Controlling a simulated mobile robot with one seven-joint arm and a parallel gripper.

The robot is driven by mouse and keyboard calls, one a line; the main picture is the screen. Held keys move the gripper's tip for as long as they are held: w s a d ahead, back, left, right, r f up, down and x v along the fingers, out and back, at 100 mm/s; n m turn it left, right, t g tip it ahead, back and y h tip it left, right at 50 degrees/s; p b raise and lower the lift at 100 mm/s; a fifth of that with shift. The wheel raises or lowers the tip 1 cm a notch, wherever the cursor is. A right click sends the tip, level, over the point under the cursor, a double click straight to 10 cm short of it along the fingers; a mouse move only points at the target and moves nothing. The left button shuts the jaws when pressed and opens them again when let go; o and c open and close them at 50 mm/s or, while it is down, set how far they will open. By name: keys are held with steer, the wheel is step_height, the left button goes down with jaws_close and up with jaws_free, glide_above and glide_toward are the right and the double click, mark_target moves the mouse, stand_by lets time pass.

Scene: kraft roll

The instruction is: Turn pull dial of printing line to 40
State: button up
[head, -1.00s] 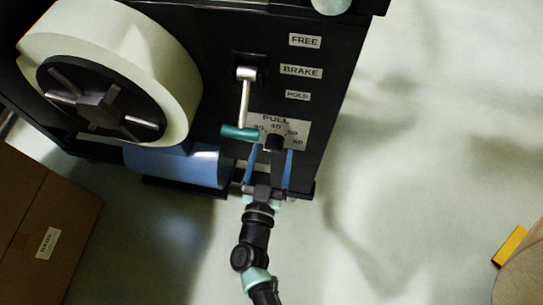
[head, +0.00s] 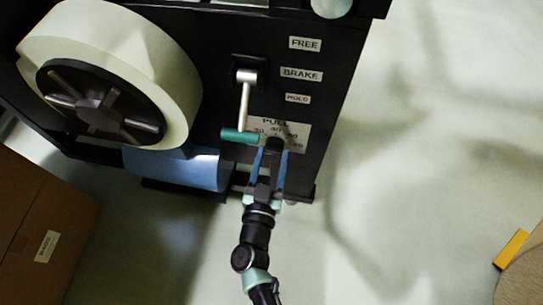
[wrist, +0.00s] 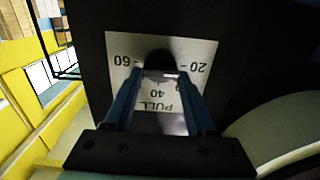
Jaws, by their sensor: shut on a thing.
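The pull dial's black knob (head: 274,145) sits at the lower part of a white PULL plate (head: 297,131) on the dark machine face. My gripper (head: 272,150) reaches up from below with its blue fingers closed on the knob. In the wrist view the plate (wrist: 120,50) appears upside down, with 60 at left, 20 at right and 40 below the knob (wrist: 159,57). The gripper's fingers (wrist: 160,75) lie on both sides of the knob. Which number the knob points to cannot be told.
A lever with a teal handle (head: 240,136) hangs just left of the plate, close to my gripper. FREE, BRAKE and HOLD labels run above. A large cream roll (head: 181,95) and a blue roller (head: 200,168) are at left. A cardboard box (head: 55,220) stands lower left.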

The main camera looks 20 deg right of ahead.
steer(key=shift+m, duration=0.3)
steer(key=m, duration=0.3)
steer(key=shift+s+d+p, duration=0.1)
steer(key=shift+p, duration=0.3)
steer(key=m, duration=0.5)
steer(key=shift+f, duration=0.15)
steer(key=shift+s+f+m+b, duration=0.1)
steer(key=shift+m+b, duration=0.5)
steer(key=shift+m, duration=1.65)
steer(key=shift+f+m+b, duration=0.1)
steer(key=shift+m+b, duration=0.45)
steer(key=shift+m, duration=1.7)
steer(key=o, duration=1.4)
steer(key=shift+d+r, duration=0.1)
steer(key=shift+c, duration=0.2)
